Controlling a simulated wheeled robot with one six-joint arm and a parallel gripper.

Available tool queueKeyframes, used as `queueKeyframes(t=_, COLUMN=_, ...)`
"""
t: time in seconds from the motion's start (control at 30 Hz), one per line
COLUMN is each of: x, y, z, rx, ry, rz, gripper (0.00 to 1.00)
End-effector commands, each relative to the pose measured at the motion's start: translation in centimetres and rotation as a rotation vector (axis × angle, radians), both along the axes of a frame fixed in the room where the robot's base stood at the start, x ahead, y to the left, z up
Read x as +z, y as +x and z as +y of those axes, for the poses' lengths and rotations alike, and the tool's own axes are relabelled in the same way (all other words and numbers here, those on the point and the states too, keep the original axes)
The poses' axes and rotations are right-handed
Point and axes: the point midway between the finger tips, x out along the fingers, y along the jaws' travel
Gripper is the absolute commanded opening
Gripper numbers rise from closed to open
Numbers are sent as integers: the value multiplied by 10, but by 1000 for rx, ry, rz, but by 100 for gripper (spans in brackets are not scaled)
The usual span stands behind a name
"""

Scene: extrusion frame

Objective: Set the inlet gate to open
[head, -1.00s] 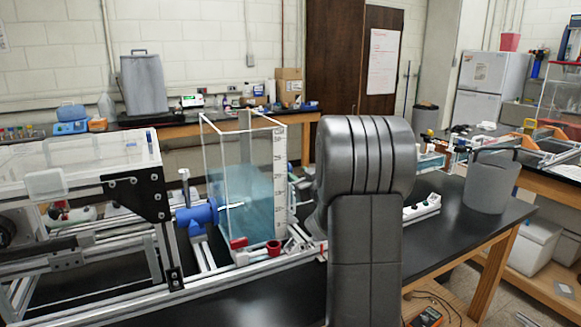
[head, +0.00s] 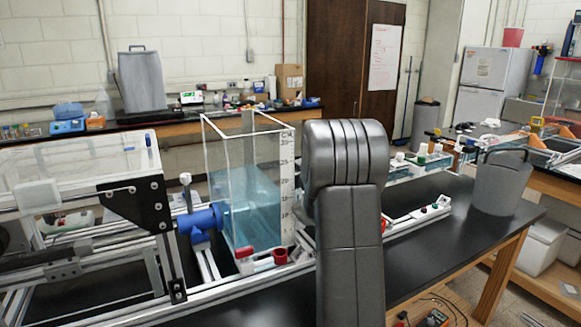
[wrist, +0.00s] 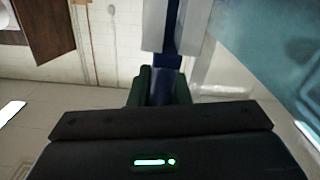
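A clear open-topped tank (head: 222,165) with blue water stands on the aluminium extrusion frame (head: 215,292), left of my arm in the head view. I cannot pick out the inlet gate for certain, nor its position. In the head view my arm hides my gripper. In the wrist view the dark fingers of my gripper (wrist: 160,88) stand apart, with a blue part (wrist: 166,62) showing between them. Pale panels (wrist: 155,25) flank a blue strip beyond. I cannot tell whether the fingers touch the blue part. The water surface or tank side (wrist: 285,45) fills the upper right.
A blue valve-like fitting (head: 200,220) and red parts (head: 279,257) sit by the tank's foot. A black bracket (head: 140,205) is at left. A grey bucket (head: 500,185) stands on the right of the black bench (head: 445,235), with bare surface before it.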

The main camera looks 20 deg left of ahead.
Motion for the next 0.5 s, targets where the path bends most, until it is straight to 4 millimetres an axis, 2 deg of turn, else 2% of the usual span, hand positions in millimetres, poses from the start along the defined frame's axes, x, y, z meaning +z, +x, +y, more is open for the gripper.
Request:
queueKeyframes(t=0.17, x=5, y=0, z=-1, rx=-1, ry=0, rz=-2, gripper=0)
queueKeyframes(t=0.5, x=51, y=0, z=-1, rx=0, ry=0, rz=-4, gripper=0)
